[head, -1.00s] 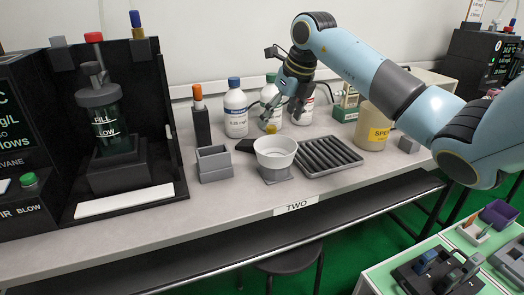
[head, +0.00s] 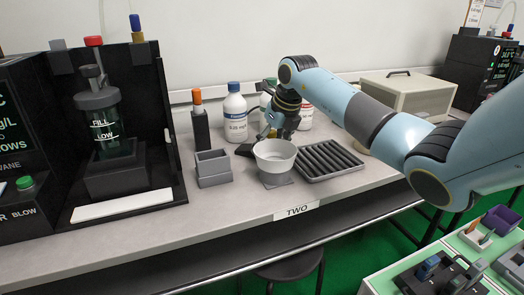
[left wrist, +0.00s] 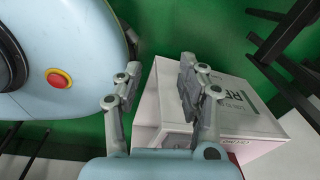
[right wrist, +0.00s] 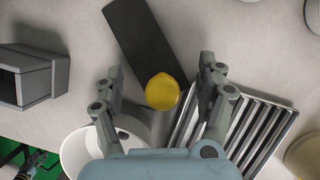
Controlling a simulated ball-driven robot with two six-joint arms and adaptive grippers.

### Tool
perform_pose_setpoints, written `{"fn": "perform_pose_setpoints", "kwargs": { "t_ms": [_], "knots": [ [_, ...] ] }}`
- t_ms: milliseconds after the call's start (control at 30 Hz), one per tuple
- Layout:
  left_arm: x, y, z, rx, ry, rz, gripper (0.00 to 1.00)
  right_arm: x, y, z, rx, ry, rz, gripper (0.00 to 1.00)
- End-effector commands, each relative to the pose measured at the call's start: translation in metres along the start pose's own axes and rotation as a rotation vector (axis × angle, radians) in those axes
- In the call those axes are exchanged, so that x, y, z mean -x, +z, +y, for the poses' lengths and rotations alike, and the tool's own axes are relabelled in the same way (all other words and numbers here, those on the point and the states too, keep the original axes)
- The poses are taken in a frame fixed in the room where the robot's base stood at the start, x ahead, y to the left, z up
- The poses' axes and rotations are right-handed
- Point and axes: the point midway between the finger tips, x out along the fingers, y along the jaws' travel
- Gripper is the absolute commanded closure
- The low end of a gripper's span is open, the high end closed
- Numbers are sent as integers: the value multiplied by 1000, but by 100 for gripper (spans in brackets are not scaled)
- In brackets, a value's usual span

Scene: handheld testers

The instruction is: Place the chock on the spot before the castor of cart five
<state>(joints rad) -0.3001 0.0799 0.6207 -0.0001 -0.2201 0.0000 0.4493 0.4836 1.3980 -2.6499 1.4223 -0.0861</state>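No chock, castor or cart marked five can be made out in these views. My right gripper (head: 275,132) is over the bench behind the white bowl (head: 275,156). In the right wrist view its fingers (right wrist: 160,85) are apart, with a round yellow-topped thing (right wrist: 162,92) seen between them; I cannot tell whether they touch it. My left gripper (left wrist: 155,85) is open and empty, in front of a white box (left wrist: 235,105) with lettering that stands on or near the green floor.
Close to the right gripper are a ridged black tray (head: 327,160), a grey open box (head: 213,167), a black flat bar (right wrist: 145,45) and a labelled bottle (head: 235,115). A black stand with a dark vessel (head: 108,130) is at left. A green-topped surface with small parts (head: 385,280) is lower right.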

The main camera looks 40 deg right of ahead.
Motion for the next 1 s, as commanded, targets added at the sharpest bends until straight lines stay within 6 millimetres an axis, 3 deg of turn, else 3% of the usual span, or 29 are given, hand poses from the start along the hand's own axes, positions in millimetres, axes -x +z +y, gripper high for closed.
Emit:
{"fn": "perform_pose_setpoints", "kwargs": {
  "t_ms": [33, 400, 633, 667, 700, 1000],
  "knots": [
    [0, 0, 0, 0, 0, 0, 60, 0, 0, 0, 0, 0, 0, 36],
    [0, 0, 0, 0, 0, 0, 60, 0, 0, 0, 0, 0, -1, 81],
    [0, 0, 0, 0, 0, 0, 60, 3, 2, 0, 0, -1, -2, 81],
    [1, 0, 0, 0, 0, 0, 60, 5, 3, 0, 0, -1, -2, 88],
    [2, 0, 0, 0, 0, 0, 60, 10, 5, -1, 1, -1, -4, 96],
    [9, -3, -1, 0, 0, 4, 60, 67, 29, -1, 2, -2, -5, 96]
  ]
}}
